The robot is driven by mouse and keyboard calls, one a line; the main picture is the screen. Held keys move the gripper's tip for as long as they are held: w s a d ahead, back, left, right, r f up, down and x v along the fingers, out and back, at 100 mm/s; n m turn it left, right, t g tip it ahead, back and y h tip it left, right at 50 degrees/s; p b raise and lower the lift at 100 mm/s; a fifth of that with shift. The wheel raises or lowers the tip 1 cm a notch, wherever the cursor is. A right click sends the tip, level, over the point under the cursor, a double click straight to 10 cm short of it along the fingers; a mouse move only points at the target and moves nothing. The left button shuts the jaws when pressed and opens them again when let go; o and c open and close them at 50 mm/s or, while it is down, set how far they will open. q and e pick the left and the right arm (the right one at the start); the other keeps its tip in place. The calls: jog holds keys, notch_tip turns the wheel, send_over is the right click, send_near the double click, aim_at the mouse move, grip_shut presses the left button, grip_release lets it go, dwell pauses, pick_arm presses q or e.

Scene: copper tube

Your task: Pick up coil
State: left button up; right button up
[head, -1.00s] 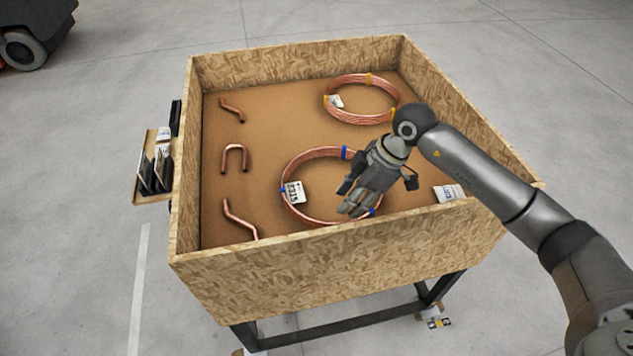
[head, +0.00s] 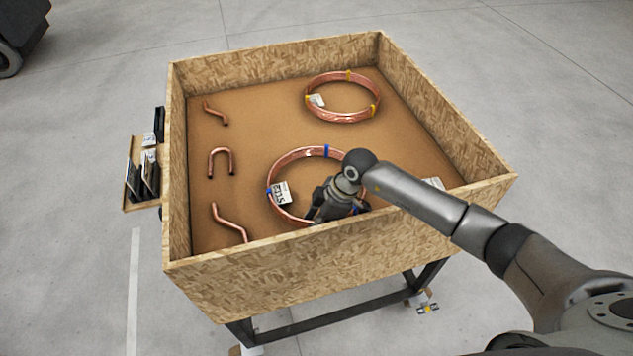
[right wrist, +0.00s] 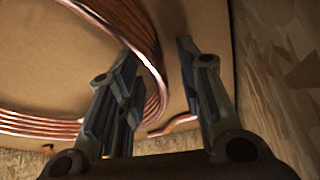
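Two copper coils lie in a wooden crate (head: 270,272). The nearer coil (head: 300,152) has blue ties and a white printed tag (head: 280,193). The farther coil (head: 340,117) has yellow ties and a white tag. My right gripper (head: 320,213) is low over the near right part of the blue-tied coil and hides some of it. In the right wrist view its fingers (right wrist: 157,52) are apart, and the coil's strands (right wrist: 155,78) show between them, closer to the left finger. Whether they touch cannot be told. My left gripper is not in view.
Several bent copper pipes lie along the crate's left side, among them a U-shaped one (head: 220,161). The crate's near wall stands close to my right gripper. A side shelf (head: 134,207) with dark items hangs on the left. The crate floor between pipes and coils is clear.

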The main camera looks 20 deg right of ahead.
grip_shut()
jog(key=shift+w+r, duration=0.1)
dwell(0.4)
